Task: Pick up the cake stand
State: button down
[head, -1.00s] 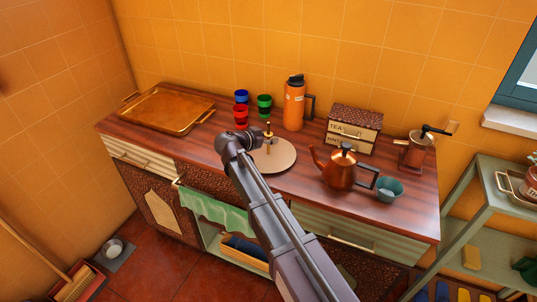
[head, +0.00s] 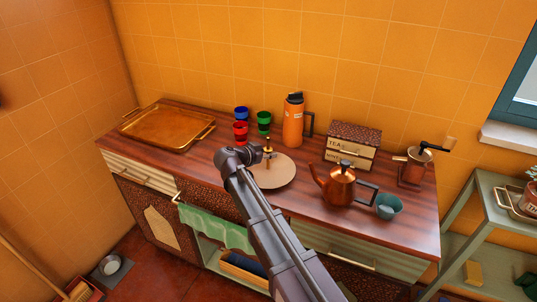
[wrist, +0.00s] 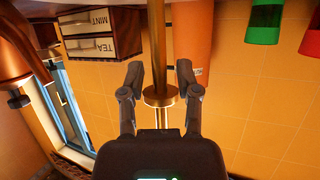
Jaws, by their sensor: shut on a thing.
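The cake stand (head: 279,174) is a round, pale plate with a thin brass centre post, on the middle of the counter. I cannot tell whether its plate touches the counter or is slightly raised. My gripper (head: 266,151) is at the post, above the plate. In the wrist view, which is upside down, the fingers of my gripper (wrist: 160,76) lie on either side of the brass post (wrist: 156,45), near a round brass collar. They are shut on the post. My arm hides the plate's left part in the head view.
Cups (head: 241,132) and an orange flask (head: 293,124) stand behind the stand. A brass tray (head: 165,127) lies left.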

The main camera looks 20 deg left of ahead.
aim_at(268, 149)
jog(key=shift+r+p, duration=0.65)
jog(key=shift+r, duration=0.2)
jog(key=shift+r+p, duration=0.8)
jog(key=shift+r, duration=0.05)
jog(key=s, duration=1.6)
jog(key=shift+d+r+p, duration=0.3)
jog(key=shift+r+p, duration=0.1)
